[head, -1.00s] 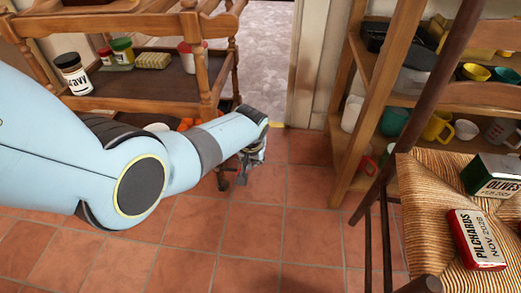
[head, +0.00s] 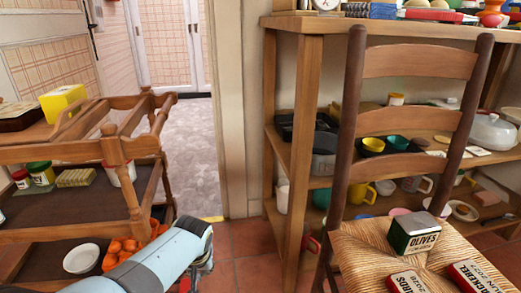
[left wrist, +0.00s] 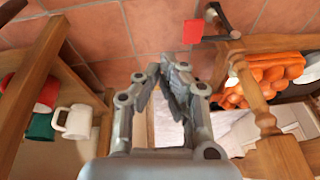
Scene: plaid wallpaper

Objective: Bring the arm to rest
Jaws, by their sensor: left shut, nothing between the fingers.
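My left arm comes in at the bottom of the head view, light blue with a grey band, pointing away toward the doorway. My left gripper (head: 200,274) is low at the bottom edge there, mostly hidden behind the forearm. In the left wrist view the grey fingers of the left gripper (left wrist: 172,88) are closed together with nothing between them. It hangs above the tiled floor, between the trolley and the shelf. My right gripper is in neither view.
A wooden trolley (head: 128,150) with an orange object (head: 122,252) and a white bowl (head: 81,258) stands left. A wooden shelf unit (head: 286,160) and a chair (head: 418,116) holding tins, including an olives tin (head: 414,235), stand right. A doorway lies between.

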